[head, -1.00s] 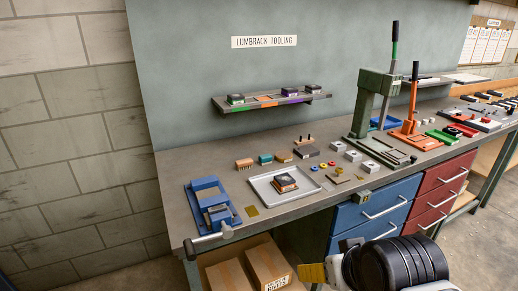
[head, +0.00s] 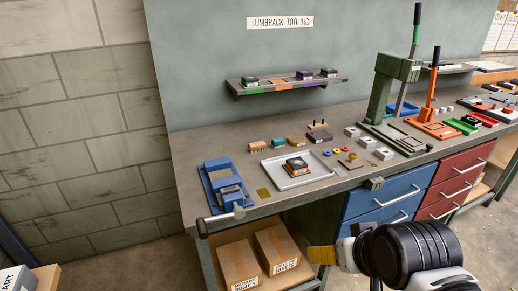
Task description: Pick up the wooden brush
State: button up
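Several small blocks lie in a row at the back of the workbench in the head view. A brown wooden block (head: 254,146) with a toothed or bristled lower edge is at the row's left end and looks like the wooden brush. A tan block (head: 296,142) lies farther right, and at this size I cannot fully rule it out as the brush. My gripper (head: 321,255), with a yellow tip, is low in front of the bench, well away from both blocks. Its fingers overlap from this side, so its opening cannot be made out.
A teal block (head: 279,144) sits between the two brown ones. A grey tray (head: 276,181) with a small stack lies in front of them. A blue fixture (head: 216,190) stands left, a green press (head: 382,100) right. A shelf (head: 288,84) hangs above. Cartons (head: 238,262) sit below.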

aim_at(259, 147)
jog(key=i+l+u, duration=0.1)
jog(key=i+u, duration=0.25)
jog(key=i+l+u, duration=0.3)
jog(key=i, duration=0.25)
jog(key=i+l+u, duration=0.35)
jog(key=i, duration=0.1)
